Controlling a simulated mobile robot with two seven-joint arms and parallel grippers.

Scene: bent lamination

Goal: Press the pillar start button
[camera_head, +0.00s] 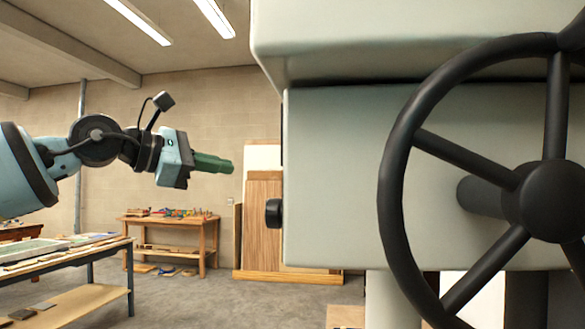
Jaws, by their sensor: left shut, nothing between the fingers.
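A large pale grey-green machine (335,180) fills the right half of the head view. A short black knob (274,212) sticks out of its left side; I cannot tell whether it is the start button. No clearly marked pillar or button shows. My left gripper (229,166) comes in from the left, with its green fingers shut and empty, pointing right. In the picture it is up and left of the black knob, in front of the wall and apart from the machine. My right gripper is not in view.
A big black handwheel (393,165) stands out at the right, in front of the machine. A workbench (60,254) is at the lower left, and a wooden table (165,222) with small items stands farther back. Wooden boards (262,225) lean at the wall. The floor between is clear.

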